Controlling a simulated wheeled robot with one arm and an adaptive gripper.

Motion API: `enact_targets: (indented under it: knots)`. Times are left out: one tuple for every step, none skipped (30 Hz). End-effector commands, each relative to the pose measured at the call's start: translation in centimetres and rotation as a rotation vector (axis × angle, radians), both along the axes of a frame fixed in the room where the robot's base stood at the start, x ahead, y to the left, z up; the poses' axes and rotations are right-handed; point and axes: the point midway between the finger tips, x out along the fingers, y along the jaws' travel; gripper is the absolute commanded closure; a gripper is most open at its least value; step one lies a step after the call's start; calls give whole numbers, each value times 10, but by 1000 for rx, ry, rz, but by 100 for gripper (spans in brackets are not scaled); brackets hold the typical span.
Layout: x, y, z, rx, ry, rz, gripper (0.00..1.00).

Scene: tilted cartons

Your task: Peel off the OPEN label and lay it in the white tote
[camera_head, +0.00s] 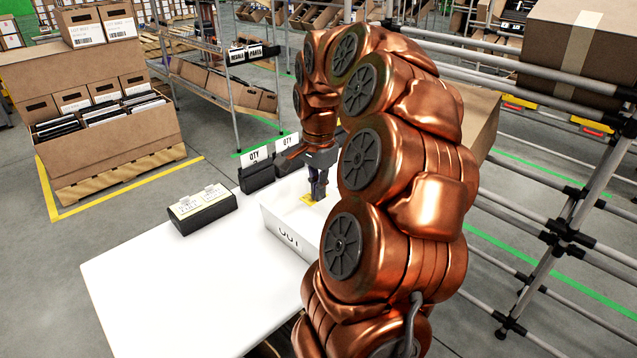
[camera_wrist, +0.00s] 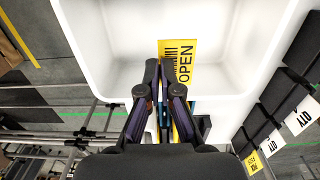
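The white tote (camera_head: 275,222) stands on the white table, with dark lettering on its near wall. Its inner wall also fills much of the wrist view (camera_wrist: 105,30). My gripper (camera_head: 318,196) reaches down into the tote. In the wrist view my gripper's fingertips (camera_wrist: 160,72) are close together, at the edge of the yellow OPEN label (camera_wrist: 184,58). The label looks pinched there, and the fingers cover part of it. A bit of its yellow shows beside the gripper in the head view (camera_head: 306,198). I cannot tell whether the label touches the tote floor.
Black QTY boxes (camera_head: 257,177) stand behind the tote. A black box with a pale labelled top (camera_head: 203,209) sits left of it on the white table (camera_head: 165,285). The table's front left is clear. Metal pipe racks (camera_head: 555,255) stand to the right.

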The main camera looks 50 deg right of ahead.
Motion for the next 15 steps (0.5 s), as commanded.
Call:
enact_targets:
  knots:
    - [0,0,-5,1,2,0,100]
    - [0,0,-8,2,1,0,100]
    - [0,1,-11,2,1,0,100]
    - [0,1,-13,2,1,0,100]
    - [0,0,-15,1,0,-1,100]
    - [0,0,-18,1,0,-1,100]
    - [0,0,-21,0,-1,-1,100]
    - [0,0,-23,0,-2,-2,100]
    - [0,-1,-26,0,-2,-2,100]
    - [0,-1,-29,0,-2,-2,100]
    - [0,-1,-31,0,-2,-1,100]
    - [0,0,-35,1,-2,-1,100]
    - [0,0,-37,1,-2,-1,100]
    - [0,0,-40,2,-1,0,100]
    - [0,0,-43,2,0,0,100]
